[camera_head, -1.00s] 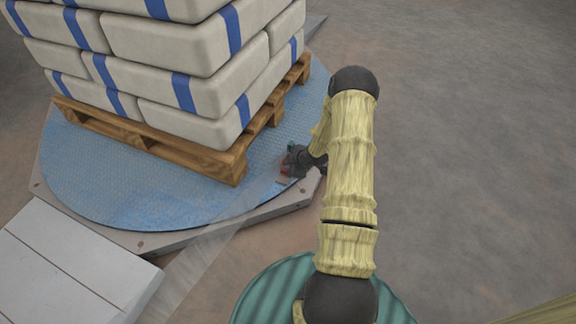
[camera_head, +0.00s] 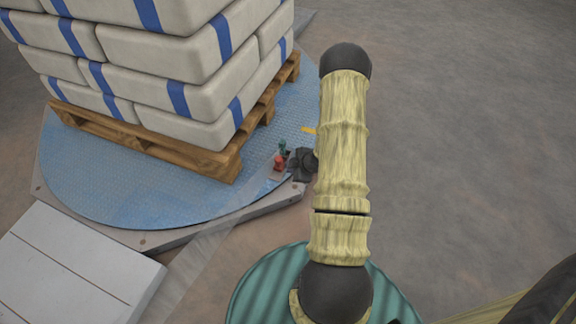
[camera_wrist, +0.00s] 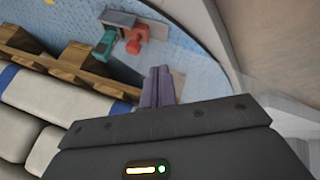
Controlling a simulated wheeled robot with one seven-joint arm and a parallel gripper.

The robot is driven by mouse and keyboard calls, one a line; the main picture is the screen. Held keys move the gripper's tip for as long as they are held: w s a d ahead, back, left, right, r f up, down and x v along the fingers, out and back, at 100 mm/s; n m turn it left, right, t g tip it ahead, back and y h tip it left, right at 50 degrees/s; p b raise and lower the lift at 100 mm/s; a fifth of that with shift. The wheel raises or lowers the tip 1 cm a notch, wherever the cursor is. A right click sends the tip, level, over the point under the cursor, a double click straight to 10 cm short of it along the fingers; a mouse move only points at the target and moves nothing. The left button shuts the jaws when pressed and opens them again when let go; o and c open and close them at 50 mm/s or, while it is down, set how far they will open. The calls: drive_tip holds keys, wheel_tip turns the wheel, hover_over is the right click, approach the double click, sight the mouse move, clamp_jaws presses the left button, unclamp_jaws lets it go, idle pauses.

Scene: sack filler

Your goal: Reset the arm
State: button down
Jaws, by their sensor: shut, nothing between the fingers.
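My gripper (camera_wrist: 160,72) shows in the wrist view with its two fingers together and nothing between them. In the head view, my dark wrist (camera_head: 304,164) shows just left of my yellow-sleeved arm, near the turntable's rim, and the fingers cannot be made out. Beyond the fingertips in the wrist view are a red part (camera_wrist: 136,38) and a teal part (camera_wrist: 107,46) by a small grey bracket. The red part (camera_head: 279,162) and teal part (camera_head: 283,147) also show in the head view, left of my wrist. The fingers look apart from them.
A wooden pallet (camera_head: 215,165) stacked with white, blue-banded sacks (camera_head: 205,90) stands on the round blue turntable (camera_head: 120,200). Grey boards (camera_head: 75,265) lie at lower left. A translucent strip (camera_head: 200,262) runs beside them. Bare floor (camera_head: 470,160) is open to the right.

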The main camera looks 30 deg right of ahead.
drive_tip(key=shift+s+r, duration=0.25)
drive_tip(key=shift+r, duration=0.1)
idle(0.3)
drive_tip(key=s+a+r+m+g+h+p, duration=0.1)
drive_tip(key=s+a+r+m+p, duration=0.2)
drive_tip(key=r, duration=0.8)
drive_tip(key=s+a+r+m+g+h+p, duration=0.15)
drive_tip(key=a+r+p, duration=0.35)
drive_tip(key=r, duration=0.7)
drive_tip(key=s+a+r+m+g+p, duration=0.1)
drive_tip(key=a+r+m+p, duration=0.3)
drive_tip(key=r, duration=0.7)
drive_tip(key=s+a+r+m+p, duration=0.45)
drive_tip(key=s+a+r, duration=0.25)
drive_tip(key=s+r, duration=0.3)
wheel_tip(320, 180, up, 38)
drive_tip(key=w+n+p, duration=0.1)
drive_tip(key=p, duration=3.6)
drive_tip(key=shift+d+f+g, duration=0.2)
drive_tip(key=shift+d+g, duration=0.05)
drive_tip(key=shift+g, duration=0.2)
drive_tip(key=shift+y, duration=0.25)
